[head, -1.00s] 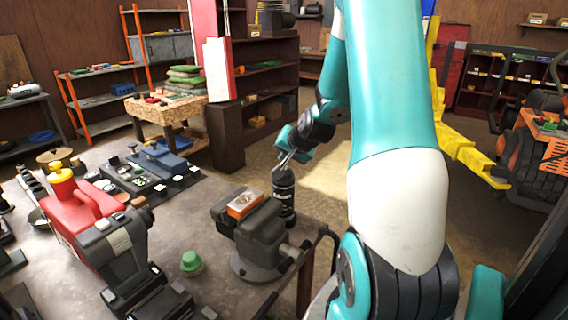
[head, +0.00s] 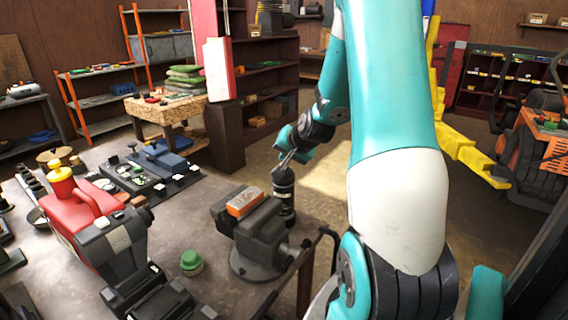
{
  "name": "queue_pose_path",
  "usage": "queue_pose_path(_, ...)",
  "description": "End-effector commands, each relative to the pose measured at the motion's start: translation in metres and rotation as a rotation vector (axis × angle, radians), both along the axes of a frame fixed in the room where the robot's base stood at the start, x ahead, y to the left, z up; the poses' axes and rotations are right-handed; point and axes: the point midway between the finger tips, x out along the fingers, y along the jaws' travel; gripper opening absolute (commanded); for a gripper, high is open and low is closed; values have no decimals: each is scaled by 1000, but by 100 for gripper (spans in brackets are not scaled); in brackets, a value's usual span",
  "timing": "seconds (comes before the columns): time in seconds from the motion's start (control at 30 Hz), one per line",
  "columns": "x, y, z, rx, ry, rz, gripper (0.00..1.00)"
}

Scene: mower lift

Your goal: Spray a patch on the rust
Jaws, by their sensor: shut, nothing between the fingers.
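A dark spray can (head: 284,192) stands upright on the bench, just behind and right of the vise. My gripper (head: 286,160) is over the top of the can, its fingers small and close together. I cannot tell whether they touch the can's top. The grey vise (head: 262,236) stands near the bench's right edge. An orange block (head: 244,202) lies at the top of the vise, by its jaws. No rust patch can be made out clearly. My arm hides part of the scene to the right of the can.
A green-capped jar (head: 191,262) stands left of the vise. A red can with a yellow cap (head: 82,205) and a grey-black power tool (head: 125,250) stand farther left. A dark tray with small parts (head: 150,172) lies behind them. Bare bench (head: 200,215) shows between.

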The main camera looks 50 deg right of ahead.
Motion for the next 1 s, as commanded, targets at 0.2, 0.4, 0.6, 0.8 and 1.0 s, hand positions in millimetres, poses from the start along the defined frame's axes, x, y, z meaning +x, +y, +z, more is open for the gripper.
queue_pose_path(0.2, -1, 1, -6, 2, 3, 0, 0)
queue_pose_path(0.4, -1, 1, -6, 4, 5, 0, 0)
queue_pose_path(0.6, -2, 1, 1, 4, 6, 0, 0)
queue_pose_path(0.8, -1, 1, 2, 4, 5, 0, 0)
queue_pose_path(1.0, -1, 1, 7, 2, 3, 0, 0)
